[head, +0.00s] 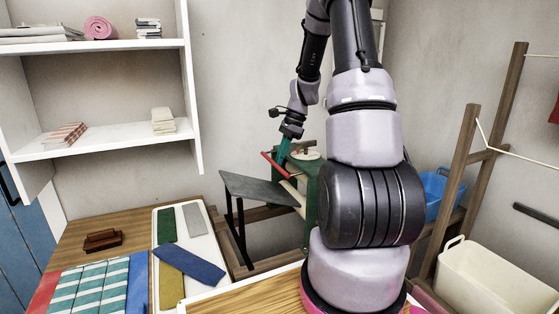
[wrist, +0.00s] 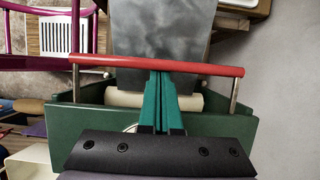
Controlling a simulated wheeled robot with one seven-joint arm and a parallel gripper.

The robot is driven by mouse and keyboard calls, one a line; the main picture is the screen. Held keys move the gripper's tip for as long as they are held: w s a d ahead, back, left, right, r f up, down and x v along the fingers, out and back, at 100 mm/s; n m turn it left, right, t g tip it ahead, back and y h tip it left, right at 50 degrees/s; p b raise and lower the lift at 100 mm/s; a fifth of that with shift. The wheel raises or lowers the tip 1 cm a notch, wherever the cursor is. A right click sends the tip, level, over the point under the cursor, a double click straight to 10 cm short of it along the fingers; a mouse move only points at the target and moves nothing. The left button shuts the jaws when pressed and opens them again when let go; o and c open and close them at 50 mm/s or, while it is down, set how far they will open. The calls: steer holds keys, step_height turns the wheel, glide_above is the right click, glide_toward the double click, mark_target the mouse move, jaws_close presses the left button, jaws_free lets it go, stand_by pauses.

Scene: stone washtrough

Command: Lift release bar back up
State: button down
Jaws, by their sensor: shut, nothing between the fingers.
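The red release bar (wrist: 110,64) runs across the wrist view, held by a metal arm at each end of a green wringer frame (wrist: 75,122). My gripper (wrist: 161,76) has its teal fingers together with nothing between them. Their tips meet the lower edge of the bar near its middle in the picture; I cannot tell whether they touch it. A cream roller (wrist: 188,102) lies behind the fingers, partly hidden. In the head view the bar (head: 270,162) shows beside my gripper (head: 281,160), above the green frame (head: 312,192), which my arm partly hides.
A grey sloping board (head: 258,188) stands in front of the wringer. Folded cloths lie on the wooden table (head: 75,236) at left. A white shelf (head: 110,145) hangs on the wall. A blue tub (head: 436,190) and a cream tub (head: 495,282) stand at right.

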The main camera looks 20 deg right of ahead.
steer(key=shift+y, duration=0.3)
steer(key=shift+d+r+y, duration=0.15)
steer(key=shift+r+y, duration=0.3)
steer(key=shift+y, duration=0.55)
steer(key=shift+d, duration=0.15)
stand_by(1.1)
steer(key=shift+r, duration=0.2)
